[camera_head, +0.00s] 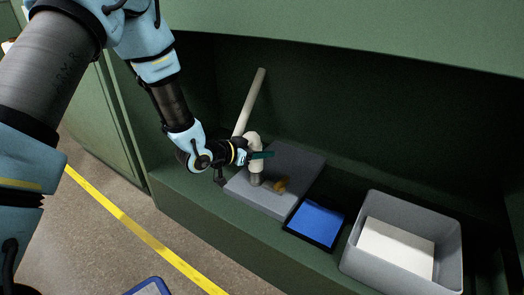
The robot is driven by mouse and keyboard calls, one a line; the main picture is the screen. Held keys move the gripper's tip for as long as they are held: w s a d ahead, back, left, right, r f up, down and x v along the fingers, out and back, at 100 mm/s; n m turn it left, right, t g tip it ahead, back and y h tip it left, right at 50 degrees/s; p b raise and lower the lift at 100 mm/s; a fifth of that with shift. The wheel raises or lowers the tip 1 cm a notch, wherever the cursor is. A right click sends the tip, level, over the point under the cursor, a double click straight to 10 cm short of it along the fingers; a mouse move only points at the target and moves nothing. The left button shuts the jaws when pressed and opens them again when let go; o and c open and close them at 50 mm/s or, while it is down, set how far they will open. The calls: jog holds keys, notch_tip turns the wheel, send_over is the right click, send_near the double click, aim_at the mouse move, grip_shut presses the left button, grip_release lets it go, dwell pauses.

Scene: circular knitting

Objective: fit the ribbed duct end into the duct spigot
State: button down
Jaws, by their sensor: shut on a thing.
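My gripper (260,155), with dark teal fingers, is shut on the cream duct end (254,141) near its curved top. The duct end points down over the left part of a grey block. A short grey-brown upright piece, which looks like the duct spigot (256,180), stands directly below it on the block. The two line up closely in this view; I cannot tell whether the end is inside the spigot or just above it. Ribs are too small to make out. A long pale tube (250,100) leans up behind my gripper; its join to the duct end is partly hidden.
A black-rimmed blue tray (317,222) and a grey bin (445,255) holding a white block (396,246) stand to the right. Green cabinet walls enclose the back and top.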

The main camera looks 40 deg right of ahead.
jog(key=shift+f+b, duration=1.35)
jog(key=shift+f, duration=0.95)
jog(key=shift+c, duration=2)
grip_release()
jog(key=p+v, duration=0.4)
jog(key=v, duration=0.5)
jog(key=shift+a+r, duration=0.25)
jog(key=shift+a, duration=0.1)
jog(key=shift+a+r, duration=0.1)
jog(key=shift+a, duration=0.4)
jog(key=shift+w+p, duration=0.1)
jog(key=shift+p, duration=0.2)
